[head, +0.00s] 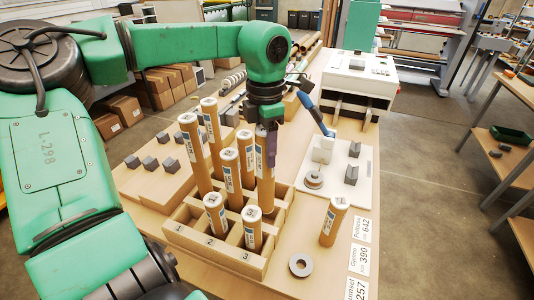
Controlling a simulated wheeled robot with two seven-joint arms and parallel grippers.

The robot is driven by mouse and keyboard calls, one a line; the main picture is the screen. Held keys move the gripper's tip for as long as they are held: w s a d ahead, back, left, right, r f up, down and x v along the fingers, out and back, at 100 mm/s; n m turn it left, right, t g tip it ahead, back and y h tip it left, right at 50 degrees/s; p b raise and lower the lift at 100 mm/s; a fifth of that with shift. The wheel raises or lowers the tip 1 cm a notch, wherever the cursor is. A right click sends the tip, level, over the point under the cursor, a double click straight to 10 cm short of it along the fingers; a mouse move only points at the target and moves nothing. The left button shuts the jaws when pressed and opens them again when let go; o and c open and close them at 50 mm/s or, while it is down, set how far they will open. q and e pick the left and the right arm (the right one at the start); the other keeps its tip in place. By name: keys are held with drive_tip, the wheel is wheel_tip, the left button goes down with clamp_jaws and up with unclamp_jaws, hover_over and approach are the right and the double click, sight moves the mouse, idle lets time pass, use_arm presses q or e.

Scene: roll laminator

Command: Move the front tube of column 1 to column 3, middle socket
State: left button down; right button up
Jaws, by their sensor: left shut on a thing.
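A wooden rack (178,232) with sockets in columns marked 1, 2 and 3 stands on the table and holds several upright brown tubes with white caps. My left gripper (266,143) points down and is shut on the upper part of an upright tube (265,182) at the rack's right side. I cannot tell whether that tube's lower end is inside a socket or just above it. A shorter-standing tube (252,232) is at the front of column 3, and another (215,214) is to its left. My right gripper is not in view.
A lone tube (333,222) stands on the table right of the rack, near a grey ring (300,265) and printed name labels (360,258). A white plate (350,195) with grey blocks lies behind. Wooden boards with grey blocks are on the left.

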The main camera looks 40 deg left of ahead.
sight(267, 177)
use_arm(q)
wheel_tip(267, 177, down, 8)
drive_tip(key=b, duration=0.6)
drive_tip(key=shift+w+f, duration=0.15)
drive_tip(key=shift+f, duration=0.1)
drive_tip(key=shift+f+b, duration=0.15)
drive_tip(key=shift+b, duration=0.2)
drive_tip(key=shift+f, duration=0.3)
drive_tip(key=shift+c, duration=0.9)
unclamp_jaws()
drive_tip(key=shift+r, duration=0.1)
drive_tip(key=shift+r, duration=0.25)
wheel_tip(267, 177, up, 14)
drive_tip(key=shift+r+b, duration=0.1)
drive_tip(key=shift+b, duration=0.4)
